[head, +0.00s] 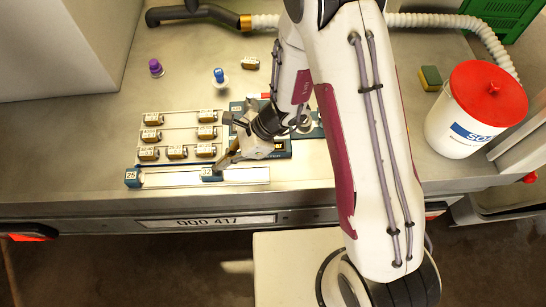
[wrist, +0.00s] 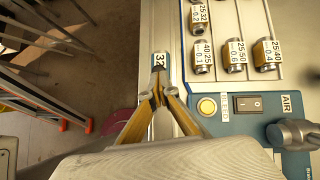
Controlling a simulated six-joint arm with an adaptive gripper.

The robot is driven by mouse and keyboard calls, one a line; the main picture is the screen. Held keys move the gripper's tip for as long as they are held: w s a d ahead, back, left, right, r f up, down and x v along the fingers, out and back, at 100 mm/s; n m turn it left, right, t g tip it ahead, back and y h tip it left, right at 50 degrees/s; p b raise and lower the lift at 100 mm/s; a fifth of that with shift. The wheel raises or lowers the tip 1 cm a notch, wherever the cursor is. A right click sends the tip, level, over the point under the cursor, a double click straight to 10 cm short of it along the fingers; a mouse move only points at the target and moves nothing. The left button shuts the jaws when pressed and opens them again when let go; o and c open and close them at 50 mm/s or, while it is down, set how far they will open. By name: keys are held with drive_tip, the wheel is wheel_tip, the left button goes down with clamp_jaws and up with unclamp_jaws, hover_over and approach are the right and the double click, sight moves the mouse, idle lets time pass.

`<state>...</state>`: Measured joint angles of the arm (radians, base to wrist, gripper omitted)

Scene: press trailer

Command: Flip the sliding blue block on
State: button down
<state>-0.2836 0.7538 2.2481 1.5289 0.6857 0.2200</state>
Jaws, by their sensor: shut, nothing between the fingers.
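A blue block (head: 211,176) with a white number label sits partway along a pale rail (head: 245,175) at the front edge of the metal worktop. My gripper (head: 220,164) is shut and empty, pointing down at the rail just beside the block. In the wrist view the fingertips (wrist: 158,88) meet at the block's near end; I cannot tell whether they touch it. Another blue piece (head: 132,177) marked "25" is at the rail's left end.
Several labelled brass-and-metal pieces (head: 177,152) stand in rows behind the rail. A white red-lidded bucket (head: 468,120) stands at right.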

sight(204, 168)
drive_tip(key=a, duration=1)
drive_tip(key=shift+a, duration=0.3)
drive_tip(key=shift+d, duration=0.2)
drive_tip(key=shift+w+d+r, duration=0.1)
drive_tip(key=shift+w+d, duration=0.05)
drive_tip(key=shift+d, duration=0.3)
drive_tip(key=shift+w+d+r, duration=0.1)
drive_tip(key=shift+d, duration=0.3)
drive_tip(key=shift+w+d+r, duration=0.15)
drive_tip(key=shift+d+r, duration=0.05)
drive_tip(key=shift+d, duration=0.8)
drive_tip(key=s+v, duration=0.1)
drive_tip(key=v, duration=0.8)
drive_tip(key=shift+w+d+r, duration=0.15)
drive_tip(key=shift+w+r, duration=0.3)
drive_tip(key=shift+w, duration=0.05)
